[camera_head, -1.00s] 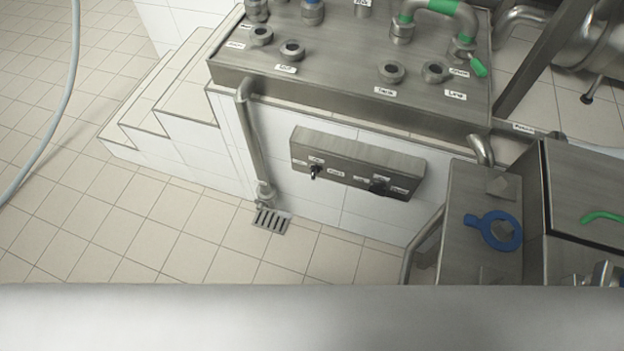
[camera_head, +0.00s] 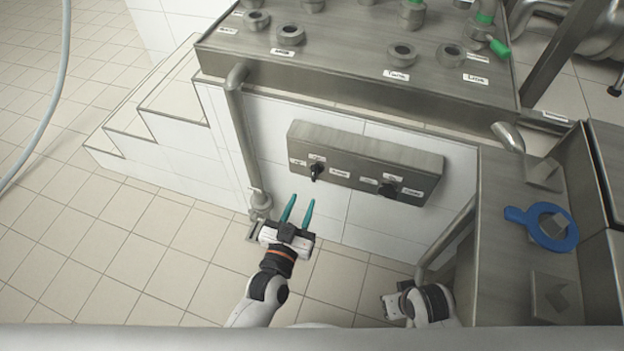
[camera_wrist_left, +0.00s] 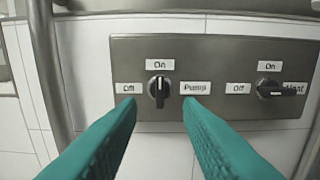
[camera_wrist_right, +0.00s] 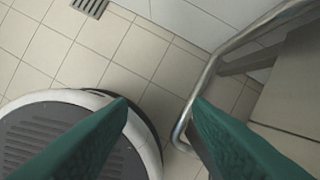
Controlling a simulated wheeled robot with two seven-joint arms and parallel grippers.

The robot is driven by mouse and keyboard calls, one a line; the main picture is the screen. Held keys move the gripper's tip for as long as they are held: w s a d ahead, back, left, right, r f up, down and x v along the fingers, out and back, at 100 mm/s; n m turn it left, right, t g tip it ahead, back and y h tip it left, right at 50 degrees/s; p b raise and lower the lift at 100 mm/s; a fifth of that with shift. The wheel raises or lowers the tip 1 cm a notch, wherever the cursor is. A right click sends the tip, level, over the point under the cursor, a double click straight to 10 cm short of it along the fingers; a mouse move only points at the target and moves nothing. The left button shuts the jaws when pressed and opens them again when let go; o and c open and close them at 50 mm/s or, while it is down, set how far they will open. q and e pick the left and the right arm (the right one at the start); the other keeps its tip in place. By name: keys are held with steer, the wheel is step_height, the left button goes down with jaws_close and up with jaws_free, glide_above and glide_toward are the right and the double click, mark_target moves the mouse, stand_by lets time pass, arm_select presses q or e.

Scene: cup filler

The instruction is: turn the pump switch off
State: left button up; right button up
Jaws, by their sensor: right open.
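The pump switch is a black knob (camera_head: 317,171) on a grey metal panel (camera_head: 364,154) low on the white tiled wall. In the left wrist view the pump knob (camera_wrist_left: 159,90) stands upright, in line with the "On" label above it; "Off" is to its left. My left gripper (camera_head: 300,207) is open and empty, below and in front of the pump knob, its green fingers pointing at the panel. In the left wrist view the knob appears between and beyond the fingertips, apart from them. My right gripper (camera_wrist_right: 160,103) is open and empty, above the floor.
A black heat knob (camera_head: 389,189) lies sideways on the same panel, right of the pump knob. A vertical pipe (camera_head: 241,130) runs left of the panel. A bent metal rail (camera_head: 447,240) and steel cabinet with a blue ring-shaped part (camera_head: 551,227) stand at right. Floor at left is clear.

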mark_target(313, 176)
arm_select(q)
steer(key=b+x, duration=0.1)
steer(key=x, duration=0.6)
steer(key=shift+w+d+f, duration=0.1)
steer(key=shift+w+f, duration=0.05)
steer(key=shift+w, duration=0.15)
steer(key=shift+w+d, duration=0.15)
steer(key=shift+w, duration=0.35)
arm_select(e)
steer(key=v, duration=0.2)
steer(key=w+v, duration=0.1)
steer(key=v, duration=0.2)
steer(key=shift+r, duration=0.35)
arm_select(q)
jaws_close()
